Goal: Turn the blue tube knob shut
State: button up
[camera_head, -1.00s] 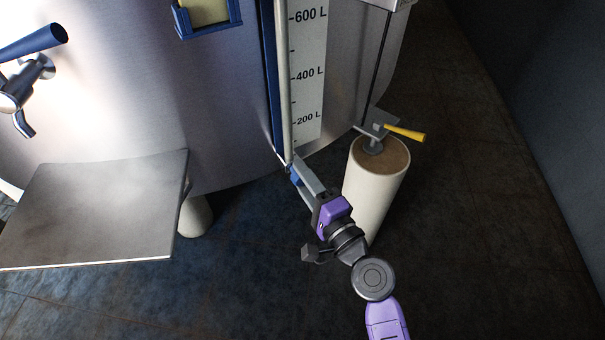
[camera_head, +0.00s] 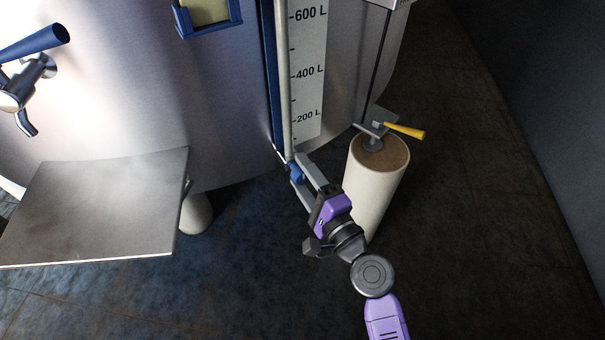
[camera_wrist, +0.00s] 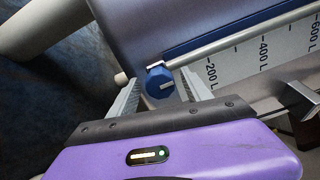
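The blue tube knob (camera_wrist: 158,83) sits at the lower end of the sight tube (camera_wrist: 235,41) on the tank wall. Gaps show between the knob and both fingers in the wrist view. In the head view my gripper (camera_head: 303,171) is at the tube's foot, and a finger partly hides the knob.
The litre scale (camera_head: 306,70) runs up beside the tube. A pale cylindrical post (camera_head: 373,190) with a yellow-handled lever (camera_head: 405,131) stands close right of my gripper. A metal shelf (camera_head: 95,210) and blue-handled tap (camera_head: 30,75) are at left. Dark floor lies open in front.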

jog(key=v, duration=0.7)
jog(key=shift+s+d, duration=0.25)
jog(key=shift+s, duration=0.1)
dwell(0.4)
